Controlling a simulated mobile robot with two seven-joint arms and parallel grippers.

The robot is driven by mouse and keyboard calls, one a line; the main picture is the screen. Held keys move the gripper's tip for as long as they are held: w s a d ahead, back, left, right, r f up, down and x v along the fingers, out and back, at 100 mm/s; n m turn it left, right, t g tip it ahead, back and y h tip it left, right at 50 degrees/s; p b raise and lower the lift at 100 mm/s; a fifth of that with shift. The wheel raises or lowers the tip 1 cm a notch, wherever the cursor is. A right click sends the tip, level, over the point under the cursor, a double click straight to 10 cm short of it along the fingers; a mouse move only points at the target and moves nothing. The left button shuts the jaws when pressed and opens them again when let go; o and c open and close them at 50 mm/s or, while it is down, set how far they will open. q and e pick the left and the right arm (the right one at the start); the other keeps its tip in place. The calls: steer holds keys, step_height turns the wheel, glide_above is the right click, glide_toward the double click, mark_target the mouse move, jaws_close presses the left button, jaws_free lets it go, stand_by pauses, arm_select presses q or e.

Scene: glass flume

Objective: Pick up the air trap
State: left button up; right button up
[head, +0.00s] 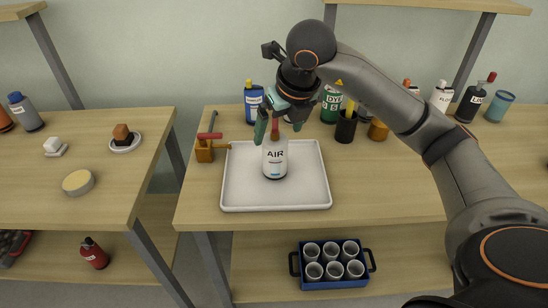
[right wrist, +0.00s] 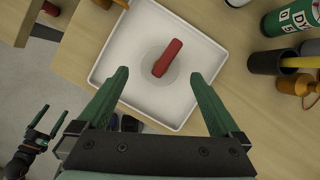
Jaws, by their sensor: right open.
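The air trap (head: 275,160) is a white bottle marked AIR with a red top. It stands upright on a white tray (head: 235,190) on the middle table. The right wrist view shows its red top (right wrist: 168,57) from above. My right gripper (head: 279,124) is open just above the bottle, with the red top showing between its green fingers. In the wrist view the fingers (right wrist: 160,76) are wide apart, with the top ahead between them; contact is not visible. My left gripper (right wrist: 47,122) appears open and empty at the lower left of the wrist view, away from the tray.
Behind the tray stand a blue bottle (head: 254,103), a green DYE container (head: 331,105) and a dark cup (head: 346,127). A blue crate of cups (head: 334,283) is on the lower shelf.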

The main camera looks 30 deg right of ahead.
mark_target(277, 140)
steer(key=x, duration=0.6)
steer(key=shift+s, duration=0.25)
